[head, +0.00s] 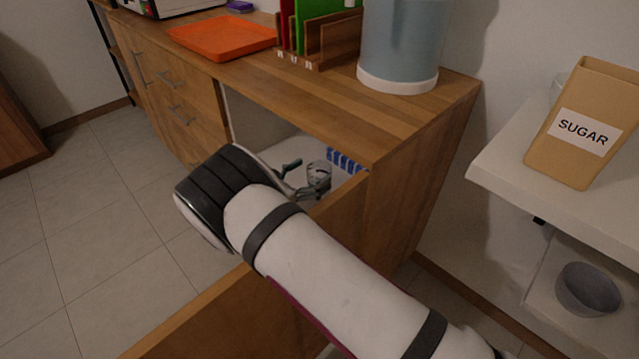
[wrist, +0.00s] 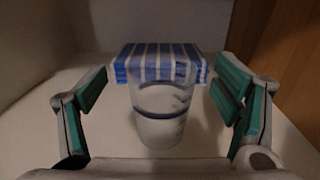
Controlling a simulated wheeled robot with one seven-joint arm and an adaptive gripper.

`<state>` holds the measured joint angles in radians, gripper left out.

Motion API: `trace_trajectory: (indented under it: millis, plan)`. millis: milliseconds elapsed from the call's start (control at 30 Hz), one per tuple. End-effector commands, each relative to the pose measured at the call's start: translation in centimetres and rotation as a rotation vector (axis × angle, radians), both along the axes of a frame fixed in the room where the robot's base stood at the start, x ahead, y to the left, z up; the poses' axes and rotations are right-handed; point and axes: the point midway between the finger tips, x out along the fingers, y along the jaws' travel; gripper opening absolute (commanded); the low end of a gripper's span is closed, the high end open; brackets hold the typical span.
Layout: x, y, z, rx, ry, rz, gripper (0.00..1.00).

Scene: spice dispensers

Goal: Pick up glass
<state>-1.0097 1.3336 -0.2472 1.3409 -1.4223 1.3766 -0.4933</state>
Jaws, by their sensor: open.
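My gripper (wrist: 160,95) is open, with one green-padded finger on each side of the glass and a gap on both sides. The fingers do not appear to touch it.
A blue-and-white striped item (wrist: 160,62) lies just behind the glass. An orange tray (head: 222,38) and a large blue-grey container (head: 402,40) stand on the countertop. A sugar bag (head: 583,125) stands on the right shelf.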

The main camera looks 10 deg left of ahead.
Motion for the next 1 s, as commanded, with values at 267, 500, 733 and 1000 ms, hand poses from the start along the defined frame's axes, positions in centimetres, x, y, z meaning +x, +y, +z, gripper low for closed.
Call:
trace_trajectory:
  millis: [267, 500, 733, 1000]
  plan:
    - [2.4, -2.1, -0.2, 0.001, 0.001, -0.001, 0.83]
    - [2.4, -2.1, -0.1, 0.000, 0.000, -0.001, 0.69]
    - [2.4, -2.2, -0.1, 0.000, 0.000, -0.001, 0.24]
    - [2.4, -2.1, 0.1, -0.001, -0.001, -0.002, 0.24]
